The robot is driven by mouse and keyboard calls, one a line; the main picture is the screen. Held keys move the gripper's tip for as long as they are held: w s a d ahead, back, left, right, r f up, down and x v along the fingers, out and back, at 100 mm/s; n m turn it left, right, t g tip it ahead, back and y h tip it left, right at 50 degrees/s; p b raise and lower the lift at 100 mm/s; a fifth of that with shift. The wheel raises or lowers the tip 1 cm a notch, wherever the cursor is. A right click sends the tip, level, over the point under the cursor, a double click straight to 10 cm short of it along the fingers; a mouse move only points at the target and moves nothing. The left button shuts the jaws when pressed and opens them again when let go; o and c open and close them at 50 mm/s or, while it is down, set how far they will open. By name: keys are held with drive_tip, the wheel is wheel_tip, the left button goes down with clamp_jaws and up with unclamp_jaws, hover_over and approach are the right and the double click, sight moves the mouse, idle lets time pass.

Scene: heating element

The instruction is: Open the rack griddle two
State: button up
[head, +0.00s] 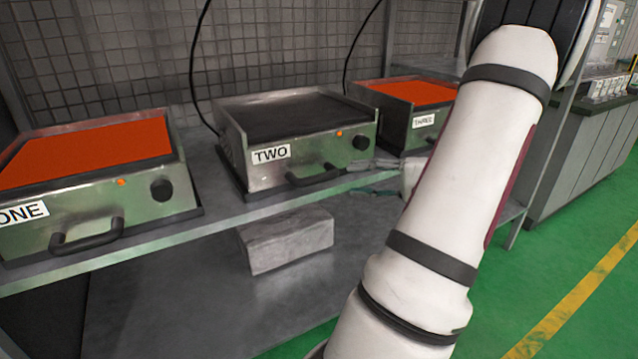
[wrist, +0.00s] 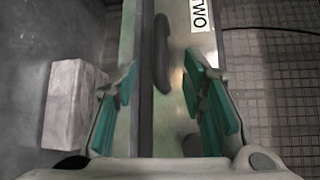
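Griddle two (head: 300,135) is a metal box with a dark top and a "TWO" label, in the middle of the shelf. Its black bar handle (head: 313,177) is at the lower front, with a black knob (head: 361,142) and an orange light to the right. My gripper (head: 362,178) is just right of the handle, in front of the griddle. In the wrist view, the teal-padded fingers (wrist: 158,80) are open and apart. The handle (wrist: 161,55) lies between their lines, mostly ahead of the tips; I cannot tell whether anything touches. The label (wrist: 200,14) is at the top.
Griddles one (head: 100,195) and three (head: 418,95), with orange-red tops, stand on either side. The shelf edge (head: 225,227) runs below the handles. A grey block (head: 287,241) lies on the lower level. Green floor (head: 570,265) is open at right.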

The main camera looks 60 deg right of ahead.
sight(325, 179)
drive_tip(key=b+x, duration=0.2)
drive_tip(key=x, duration=0.7)
drive_tip(key=shift+w+f, duration=0.1)
drive_tip(key=shift+w, duration=0.15)
drive_tip(key=shift+a, duration=0.1)
clamp_jaws()
